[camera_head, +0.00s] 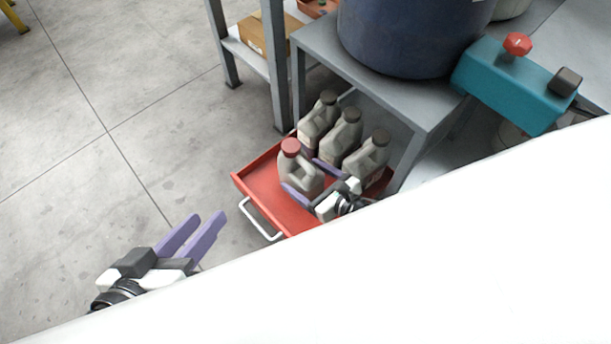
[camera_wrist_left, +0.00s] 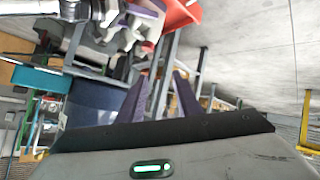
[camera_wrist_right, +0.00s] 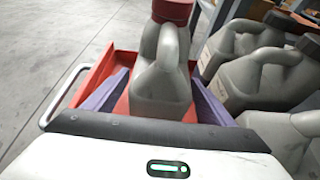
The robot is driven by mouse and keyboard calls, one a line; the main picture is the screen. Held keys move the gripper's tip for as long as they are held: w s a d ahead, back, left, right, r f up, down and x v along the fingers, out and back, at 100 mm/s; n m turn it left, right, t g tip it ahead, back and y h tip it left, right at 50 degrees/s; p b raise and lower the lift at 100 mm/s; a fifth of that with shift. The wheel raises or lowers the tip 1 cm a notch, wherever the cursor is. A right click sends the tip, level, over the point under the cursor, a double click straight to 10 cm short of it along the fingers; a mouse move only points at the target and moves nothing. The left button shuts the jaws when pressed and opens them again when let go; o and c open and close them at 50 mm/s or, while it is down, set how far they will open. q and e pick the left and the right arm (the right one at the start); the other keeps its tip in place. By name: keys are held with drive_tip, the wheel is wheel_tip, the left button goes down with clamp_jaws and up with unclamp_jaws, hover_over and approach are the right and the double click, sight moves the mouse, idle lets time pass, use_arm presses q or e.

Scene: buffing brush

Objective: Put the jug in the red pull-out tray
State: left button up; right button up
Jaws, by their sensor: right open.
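The grey jug with a red cap (camera_head: 298,172) stands upright in the front part of the red pull-out tray (camera_head: 258,178), which is pulled out. My right gripper (camera_head: 310,181) is open, with one finger on each side of this jug. In the right wrist view, the jug (camera_wrist_right: 160,90) stands between the spread fingers, with the red tray (camera_wrist_right: 118,68) behind and around it. My left gripper (camera_head: 207,217) is open and empty, over the floor to the left of the tray.
Several grey jugs with dark caps (camera_head: 343,135) stand in a row at the tray's back, under a grey bench (camera_head: 335,57). A blue drum (camera_head: 400,35) and a teal machine (camera_head: 515,80) are above. A white handle (camera_head: 260,220) fronts the tray.

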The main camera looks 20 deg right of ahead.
sight(317, 184)
drive_tip(key=shift+s+d+r, duration=0.1)
drive_tip(key=shift+s+r, duration=0.2)
drive_tip(key=shift+r, duration=0.1)
drive_tip(key=p+v, duration=0.2)
drive_tip(key=v, duration=0.1)
drive_tip(key=shift+s+d+r, duration=0.1)
drive_tip(key=shift+s+r, duration=0.15)
drive_tip(key=shift+s, duration=0.05)
use_arm(q)
drive_tip(key=shift+g+y, duration=0.7)
drive_tip(key=shift+y, duration=0.2)
drive_tip(key=f, duration=0.1)
drive_tip(key=a+f+p, duration=0.2)
drive_tip(key=shift+s+a+f, duration=0.1)
drive_tip(key=shift+s+f, duration=0.1)
drive_tip(key=shift+s, duration=0.05)
use_arm(e)
drive_tip(key=v, duration=0.7)
drive_tip(key=shift+s, duration=0.3)
use_arm(q)
drive_tip(key=shift+r, duration=0.15)
use_arm(e)
drive_tip(key=shift+d, duration=0.15)
